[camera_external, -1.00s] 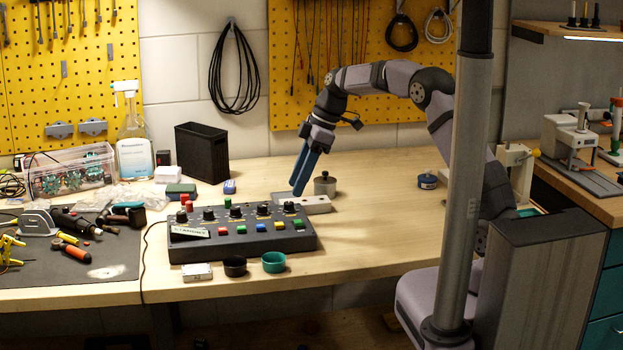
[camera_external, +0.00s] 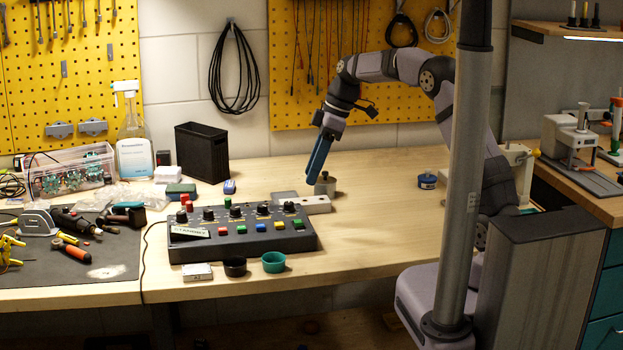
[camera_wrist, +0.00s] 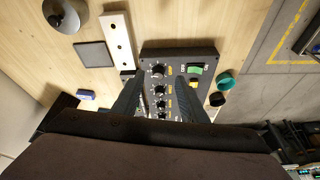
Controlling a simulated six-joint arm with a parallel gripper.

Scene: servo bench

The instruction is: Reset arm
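My gripper (camera_external: 312,178) has blue fingers and hangs over the bench, pointing down and slightly left. In the outside view its fingers overlap, near the steel weight (camera_external: 325,185) and behind the control box (camera_external: 242,236). In the wrist view the two fingers of my gripper (camera_wrist: 160,75) are spread apart with nothing held between them. The control box (camera_wrist: 175,55) with its knobs shows between and beyond the fingers.
A grey block with holes (camera_external: 314,204) and a dark plate (camera_wrist: 95,55) lie beside the control box. Black (camera_external: 235,267) and teal (camera_external: 273,262) cups stand in front. A black bin (camera_external: 202,153) stands at the back. The bench right of the weight is mostly clear.

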